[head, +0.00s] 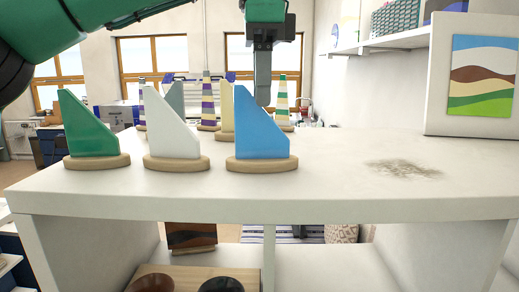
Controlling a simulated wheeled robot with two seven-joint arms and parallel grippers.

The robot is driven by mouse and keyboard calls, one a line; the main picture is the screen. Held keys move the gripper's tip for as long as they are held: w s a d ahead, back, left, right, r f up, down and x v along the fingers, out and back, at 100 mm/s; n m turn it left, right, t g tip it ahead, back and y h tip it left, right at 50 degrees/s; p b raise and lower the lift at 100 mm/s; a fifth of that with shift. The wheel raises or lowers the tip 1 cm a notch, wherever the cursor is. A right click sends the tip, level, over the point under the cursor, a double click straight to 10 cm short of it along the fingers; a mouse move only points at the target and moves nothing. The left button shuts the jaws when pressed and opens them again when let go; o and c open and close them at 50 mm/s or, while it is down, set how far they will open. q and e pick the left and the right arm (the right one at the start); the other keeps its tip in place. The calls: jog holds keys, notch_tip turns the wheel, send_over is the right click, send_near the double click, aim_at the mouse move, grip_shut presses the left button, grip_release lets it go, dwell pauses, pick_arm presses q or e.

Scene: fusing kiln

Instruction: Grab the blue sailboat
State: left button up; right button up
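The blue sailboat (260,133) stands upright on a tan oval base at the front middle of the white counter (330,176). My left gripper (263,100) points down right over the sail. Its dark finger ends at the sail's slanted top edge. I cannot tell whether it is just above, behind or touching the sail. Only one finger shows, so the opening between the fingers is hidden. My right gripper is not in view.
A white sailboat (170,128) and a green sailboat (87,128) stand to the left of the blue one. Behind are a grey sail (176,98), a cream one (227,120) and several striped cones (208,105). The counter's right side is clear except for a speckled patch (403,169).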

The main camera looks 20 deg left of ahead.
pick_arm(q)
jog(key=shift+s, duration=0.2)
jog(key=shift+d+f, duration=0.1)
jog(key=shift+f, duration=0.1)
jog(key=p, duration=0.2)
send_over(263, 157)
jog(key=f, duration=0.4)
jog(key=shift+w+a+f, duration=0.1)
jog(key=shift+w+a, duration=0.1)
jog(key=shift+w, duration=0.15)
jog(key=shift+s+f, duration=0.1)
jog(key=shift+f, duration=0.25)
jog(key=shift+d, duration=0.1)
grip_shut()
